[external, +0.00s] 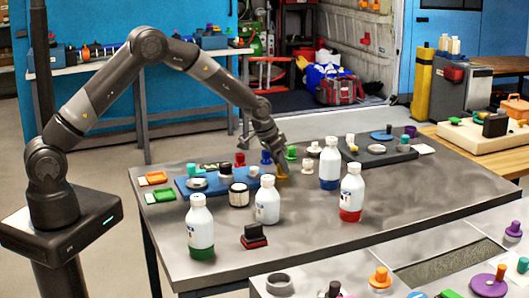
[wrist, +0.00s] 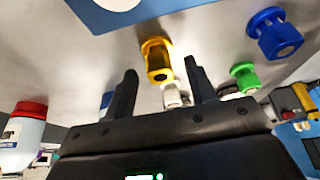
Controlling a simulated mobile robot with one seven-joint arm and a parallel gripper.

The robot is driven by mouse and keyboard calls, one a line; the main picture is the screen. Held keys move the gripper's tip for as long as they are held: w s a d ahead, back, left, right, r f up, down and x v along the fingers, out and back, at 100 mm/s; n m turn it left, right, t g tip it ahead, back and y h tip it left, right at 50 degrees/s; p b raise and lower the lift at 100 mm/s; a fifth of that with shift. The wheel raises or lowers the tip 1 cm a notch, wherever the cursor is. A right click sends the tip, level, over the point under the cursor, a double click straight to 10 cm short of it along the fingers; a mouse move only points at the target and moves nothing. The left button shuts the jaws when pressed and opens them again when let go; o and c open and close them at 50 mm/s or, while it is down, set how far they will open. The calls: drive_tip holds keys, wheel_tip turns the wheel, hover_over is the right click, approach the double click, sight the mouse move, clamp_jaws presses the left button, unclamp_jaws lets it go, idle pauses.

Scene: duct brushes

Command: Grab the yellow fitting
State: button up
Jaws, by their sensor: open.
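The yellow fitting (wrist: 156,58) shows in the wrist view just beyond my fingertips, in the gap between the two fingers. My gripper (wrist: 162,70) is open, with one dark finger to each side of the fitting in that view. I cannot tell whether the fingers reach around it or stop short of it. In the external view the fitting (external: 282,175) is a small yellow patch on the grey table, partly hidden under my gripper (external: 279,150), which points down at it.
Close by stand a blue fitting (wrist: 275,33), a green fitting (wrist: 245,77) and white fittings (external: 307,166). White bottles with blue (external: 329,164), red (external: 351,193) and green (external: 200,228) bands stand around. A blue board (external: 183,187) lies left.

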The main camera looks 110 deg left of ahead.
drive_tip(key=shift+x, duration=1)
drive_tip(key=c, duration=1.1)
drive_tip(key=shift+r, duration=0.15)
